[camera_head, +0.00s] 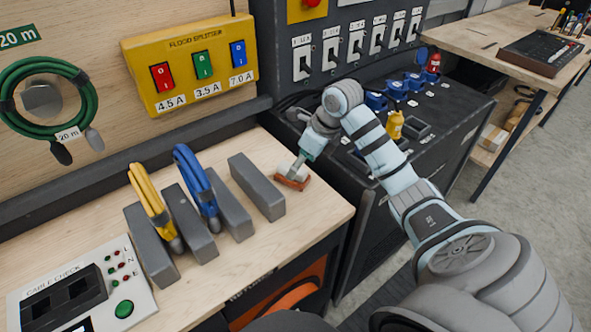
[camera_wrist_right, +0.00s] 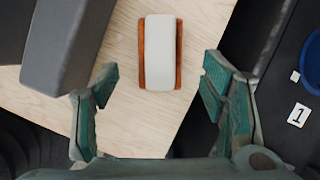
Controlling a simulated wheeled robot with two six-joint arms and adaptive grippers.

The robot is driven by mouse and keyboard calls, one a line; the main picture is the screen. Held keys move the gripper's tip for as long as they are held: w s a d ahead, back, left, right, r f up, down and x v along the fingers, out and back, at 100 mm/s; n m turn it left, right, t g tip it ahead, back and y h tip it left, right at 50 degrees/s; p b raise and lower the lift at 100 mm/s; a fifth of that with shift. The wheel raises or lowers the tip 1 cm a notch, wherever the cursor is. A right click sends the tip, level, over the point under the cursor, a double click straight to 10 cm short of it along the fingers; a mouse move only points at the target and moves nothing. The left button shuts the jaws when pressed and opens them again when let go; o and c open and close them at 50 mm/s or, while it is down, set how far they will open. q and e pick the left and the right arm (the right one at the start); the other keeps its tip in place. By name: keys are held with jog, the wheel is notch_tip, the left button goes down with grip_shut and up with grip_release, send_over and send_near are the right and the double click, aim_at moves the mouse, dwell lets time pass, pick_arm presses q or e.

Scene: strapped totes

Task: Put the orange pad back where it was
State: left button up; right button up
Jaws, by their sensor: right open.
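The orange pad (camera_head: 291,183) lies on the wooden bench near its right edge, just right of the rightmost grey block. In the right wrist view the pad (camera_wrist_right: 142,52) shows orange along both long sides of a pale, rounded top. My right gripper (camera_head: 299,168) is right at the pad in the head view and partly covers it. In the right wrist view my right gripper (camera_wrist_right: 156,76) is open, with one green-padded finger on each side of the pad's near end and gaps between. My left gripper is out of view.
Several grey upright blocks (camera_head: 257,188) stand left of the pad, with yellow (camera_head: 151,203) and blue (camera_head: 195,183) cables between them. A cable-check box (camera_head: 135,290) sits at the front left. A dark case (camera_head: 440,140) stands beyond the bench's right edge.

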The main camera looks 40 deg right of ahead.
jog(key=a+v, duration=0.1)
jog(key=v, duration=0.6)
jog(key=shift+d, duration=0.45)
jog(key=shift+s, duration=0.1)
